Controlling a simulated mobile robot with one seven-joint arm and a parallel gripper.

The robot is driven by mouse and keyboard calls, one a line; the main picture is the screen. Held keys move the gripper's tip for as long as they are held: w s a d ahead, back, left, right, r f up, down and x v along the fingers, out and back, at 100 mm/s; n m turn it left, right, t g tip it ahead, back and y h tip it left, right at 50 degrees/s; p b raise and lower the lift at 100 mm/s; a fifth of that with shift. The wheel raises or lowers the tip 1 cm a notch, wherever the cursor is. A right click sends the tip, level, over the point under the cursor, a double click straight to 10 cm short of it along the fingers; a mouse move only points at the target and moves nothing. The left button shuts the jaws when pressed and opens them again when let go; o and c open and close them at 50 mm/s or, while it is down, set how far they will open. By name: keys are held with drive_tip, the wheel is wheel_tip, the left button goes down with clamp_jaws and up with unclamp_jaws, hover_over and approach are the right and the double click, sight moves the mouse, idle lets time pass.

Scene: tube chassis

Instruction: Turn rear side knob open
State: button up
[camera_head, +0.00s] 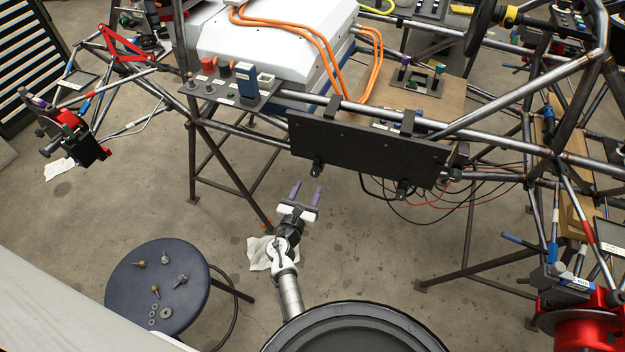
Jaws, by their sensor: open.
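A black side panel (365,150) hangs on the tube chassis (470,118). Two small black knobs stick out at its lower edge, a left knob (317,168) and a right knob (402,189). I cannot tell which one is the rear knob, nor how far either is turned. My gripper (307,187) is open and empty, with its two purple fingertips spread and pointing at the panel. It is just below the left knob in the picture and looks apart from it.
A dark blue round stool (190,268) with several small metal parts stands at the lower left. A switch plate (230,90) sits left of the panel. Black and red cables (440,205) hang below the panel's right end.

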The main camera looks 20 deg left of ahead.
sight(314, 175)
drive_tip(key=w, duration=0.5)
drive_tip(key=shift+b, duration=0.35)
drive_tip(key=c, duration=1)
drive_tip(key=shift+o, duration=0.2)
